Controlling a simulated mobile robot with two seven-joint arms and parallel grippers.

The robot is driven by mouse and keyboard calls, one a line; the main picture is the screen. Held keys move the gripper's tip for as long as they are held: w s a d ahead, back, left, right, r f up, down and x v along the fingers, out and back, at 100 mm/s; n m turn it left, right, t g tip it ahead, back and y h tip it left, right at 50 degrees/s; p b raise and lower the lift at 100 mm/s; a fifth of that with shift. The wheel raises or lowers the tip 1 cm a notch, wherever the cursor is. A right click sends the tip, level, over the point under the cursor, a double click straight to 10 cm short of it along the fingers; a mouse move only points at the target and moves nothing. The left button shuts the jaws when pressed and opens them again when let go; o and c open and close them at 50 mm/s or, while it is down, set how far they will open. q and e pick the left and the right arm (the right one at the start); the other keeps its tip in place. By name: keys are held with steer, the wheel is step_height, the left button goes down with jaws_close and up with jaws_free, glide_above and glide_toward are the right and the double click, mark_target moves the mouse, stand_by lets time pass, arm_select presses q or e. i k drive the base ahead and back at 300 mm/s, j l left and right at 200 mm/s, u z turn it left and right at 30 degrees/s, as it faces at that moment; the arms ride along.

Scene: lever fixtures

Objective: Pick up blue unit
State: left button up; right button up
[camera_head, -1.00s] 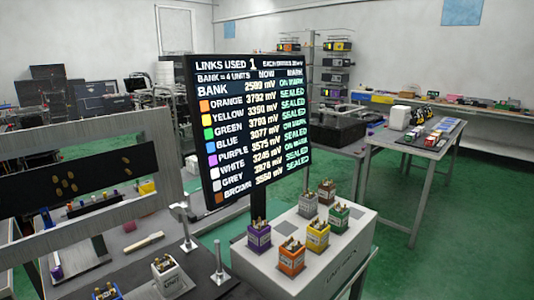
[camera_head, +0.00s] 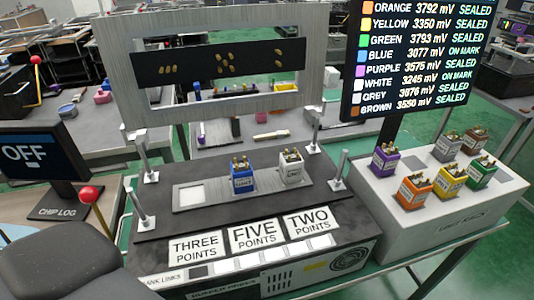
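The blue unit (camera_head: 242,178) stands upright on the dark deck (camera_head: 165,222) of the fixture, with brass-coloured contacts on top and a white label on its front. A white unit (camera_head: 290,168) stands just to its right. A bare pale square (camera_head: 195,194) lies to its left on the same strip. Neither of my grippers shows. A dark rounded shape fills the lower left corner, and I cannot tell whether it is part of me.
Metal posts and a raised frame (camera_head: 130,75) with a dark contact plate stand around the deck. Purple, orange, yellow, green, grey and brown units sit on the unit rack (camera_head: 375,225). A scoreboard (camera_head: 410,65) stands behind. A red-knobbed lever (camera_head: 90,195) and "OFF" screen (camera_head: 28,155) are left.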

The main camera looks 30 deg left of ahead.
mark_target(241, 171)
steer(key=k+l+z, duration=0.15)
steer(key=k+z, duration=0.2)
steer(key=k, duration=0.2)
steer(key=k+l+z, duration=0.35)
steer(key=k, duration=0.15)
